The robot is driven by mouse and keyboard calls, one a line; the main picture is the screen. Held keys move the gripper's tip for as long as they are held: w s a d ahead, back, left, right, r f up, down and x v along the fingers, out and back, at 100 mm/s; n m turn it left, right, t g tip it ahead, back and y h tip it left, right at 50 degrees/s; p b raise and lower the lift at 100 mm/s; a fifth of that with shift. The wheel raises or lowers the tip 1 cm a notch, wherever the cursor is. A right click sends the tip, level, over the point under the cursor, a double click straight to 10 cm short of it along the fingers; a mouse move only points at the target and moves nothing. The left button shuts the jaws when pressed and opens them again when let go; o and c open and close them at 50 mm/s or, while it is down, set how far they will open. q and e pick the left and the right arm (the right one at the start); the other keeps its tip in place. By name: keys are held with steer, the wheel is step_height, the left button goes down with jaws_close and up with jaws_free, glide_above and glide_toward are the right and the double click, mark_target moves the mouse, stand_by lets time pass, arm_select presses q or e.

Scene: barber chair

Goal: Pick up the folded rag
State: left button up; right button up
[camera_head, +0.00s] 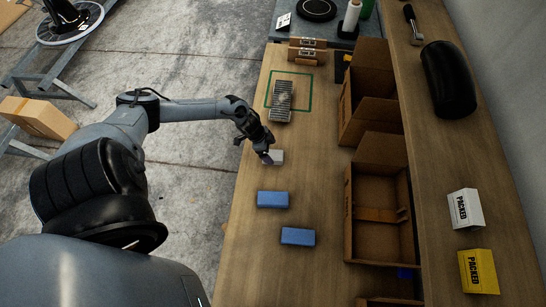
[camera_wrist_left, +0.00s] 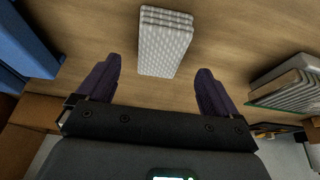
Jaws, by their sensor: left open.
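A folded pale rag (camera_head: 278,157) with a fine pattern lies on the wooden bench top, beside the tip of my left gripper (camera_head: 266,155). In the left wrist view the rag (camera_wrist_left: 165,42) shows as a layered block just beyond the fingertips. My left gripper (camera_wrist_left: 157,72) is open there, with one dark finger to each side of the rag's near end and a gap on both sides. Nothing is held. In the head view the gripper partly covers the rag. My right gripper is not in view.
A grey stack (camera_head: 282,100) lies inside a green outline farther up the bench. Two blue folded blocks (camera_head: 272,199) (camera_head: 297,236) lie nearer. Open cardboard boxes (camera_head: 352,225) stand along the right side. White (camera_head: 465,209) and yellow (camera_head: 478,271) "PACKED" boxes sit on the shelf.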

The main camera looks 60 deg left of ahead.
mark_target(273, 155)
arm_select(q)
steer(key=shift+s+b+x, duration=0.1)
steer(key=shift+b+x, duration=0.15)
steer(key=shift+x, duration=0.9)
steer(key=shift+s+b+x, duration=0.15)
steer(key=shift+b+x, duration=0.05)
steer(key=shift+x, duration=0.9)
steer(key=shift+a+f, duration=0.1)
steer(key=shift+f, duration=0.05)
steer(key=c, duration=1)
steer(key=shift+c, duration=0.2)
steer(key=shift+r, duration=0.45)
steer(key=r, duration=0.2)
steer(key=r+p, duration=0.1)
steer(key=shift+d+r, duration=0.2)
steer(key=shift+r, duration=0.2)
steer(key=d+r+p, duration=0.1)
steer(key=d+r, duration=0.5)
steer(key=d, duration=0.5)
steer(key=shift+w+r+p, duration=0.2)
steer(key=shift+w+p, duration=0.1)
